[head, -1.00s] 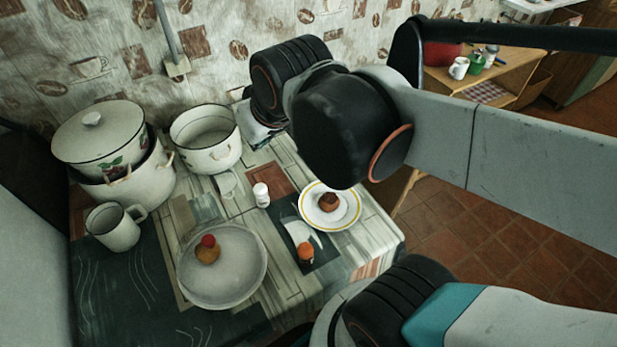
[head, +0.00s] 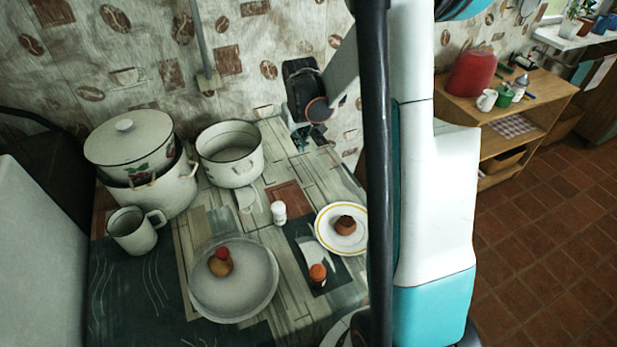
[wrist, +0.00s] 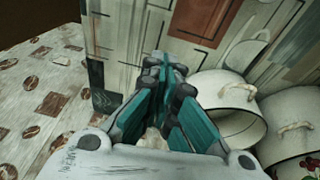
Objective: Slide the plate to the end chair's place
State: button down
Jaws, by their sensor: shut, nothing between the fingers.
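Two plates are on the table (head: 300,285) in the head view. A white plate with a yellow rim (head: 326,238) is near the right edge, holding a small brown item (head: 345,225); my arm hides a bit of its right side. A larger grey plate (head: 245,300) is to its left, holding a brown, red-topped item (head: 221,262). My gripper (head: 301,138) is at the table's back right, beyond the white plate and apart from both plates. In the wrist view my gripper (wrist: 162,62) has its teal fingers together with nothing between them. I cannot make out a chair.
Pots (head: 232,172) and a mug (head: 135,236) stand at the back left. A wooden shelf (head: 510,125) is at the right. A white pot (wrist: 235,118) is close to my gripper in the wrist view.

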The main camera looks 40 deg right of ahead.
aim_at(334, 206)
jog(key=d+f, duration=0.2)
jog(key=f, duration=0.2)
jog(key=s+d+f+g, duration=0.1)
jog(key=d+f, duration=0.1)
jog(key=f, duration=0.3)
jog(key=s+d+f+m+g+y, duration=0.1)
jog(key=d+f, duration=0.1)
jog(key=f, duration=0.3)
jog(key=shift+d+f+b, duration=0.1)
jog(key=shift+d+b, duration=0.15)
jog(key=shift+b, duration=0.1)
jog(key=shift+s+f, duration=0.2)
jog(key=shift+s+a, duration=0.15)
jog(key=shift+s, duration=0.25)
jog(key=s+a+b, duration=0.1)
jog(key=s, duration=0.2)
jog(key=s+a+b, duration=0.1)
jog(key=s, duration=0.3)
jog(key=s+a+b, duration=0.1)
jog(key=s, duration=0.2)
jog(key=shift+s+a, duration=0.15)
jog(key=shift+a, duration=0.05)
jog(key=shift+s+f+b, duration=0.15)
jog(key=shift+f+b, duration=0.15)
jog(key=shift+b, duration=0.15)
jog(key=shift+f+b, duration=0.45)
jog(key=shift+b, duration=0.05)
